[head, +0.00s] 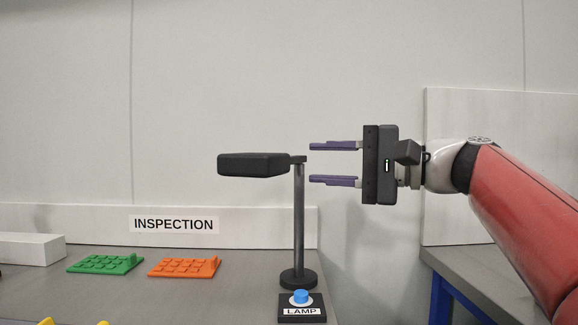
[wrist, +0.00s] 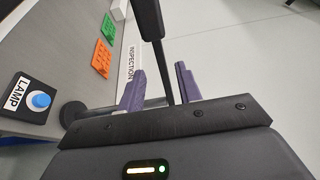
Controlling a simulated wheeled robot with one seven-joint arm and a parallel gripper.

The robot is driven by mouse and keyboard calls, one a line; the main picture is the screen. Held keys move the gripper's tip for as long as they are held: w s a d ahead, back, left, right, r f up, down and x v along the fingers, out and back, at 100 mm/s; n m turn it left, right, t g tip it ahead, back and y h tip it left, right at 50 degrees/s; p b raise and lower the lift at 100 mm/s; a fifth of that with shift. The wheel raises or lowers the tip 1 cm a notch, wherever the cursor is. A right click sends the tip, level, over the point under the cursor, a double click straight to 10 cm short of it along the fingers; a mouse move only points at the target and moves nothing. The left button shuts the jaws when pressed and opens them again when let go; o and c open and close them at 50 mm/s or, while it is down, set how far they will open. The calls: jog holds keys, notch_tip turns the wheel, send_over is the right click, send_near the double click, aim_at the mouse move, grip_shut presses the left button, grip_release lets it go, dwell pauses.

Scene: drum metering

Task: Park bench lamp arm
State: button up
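The lamp's black block-shaped head (head: 253,164) points left in the head view, on top of an upright grey post (head: 299,220) with a round black base (head: 299,279). My gripper (head: 310,163) is open, its two purple fingers pointing left, one above the other. Its fingertips are just right of the post's top, level with the lamp head's joint. In the wrist view the dark lamp head (wrist: 148,18) and its thin arm show between the open fingers (wrist: 158,82). I cannot tell whether they touch; nothing looks gripped.
A box labelled LAMP with a blue button (head: 301,297) sits in front of the base. Green (head: 105,263) and orange (head: 185,267) trays lie on the grey bench, left of the lamp. An INSPECTION sign (head: 174,225) is on the back panel. Another bench (head: 470,280) stands at right, beyond a gap.

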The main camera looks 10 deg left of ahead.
jog(key=w+a, duration=0.1)
jog(key=a, duration=0.6)
jog(key=shift+p, duration=0.4)
jog(key=shift+c, duration=0.3)
grip_shut()
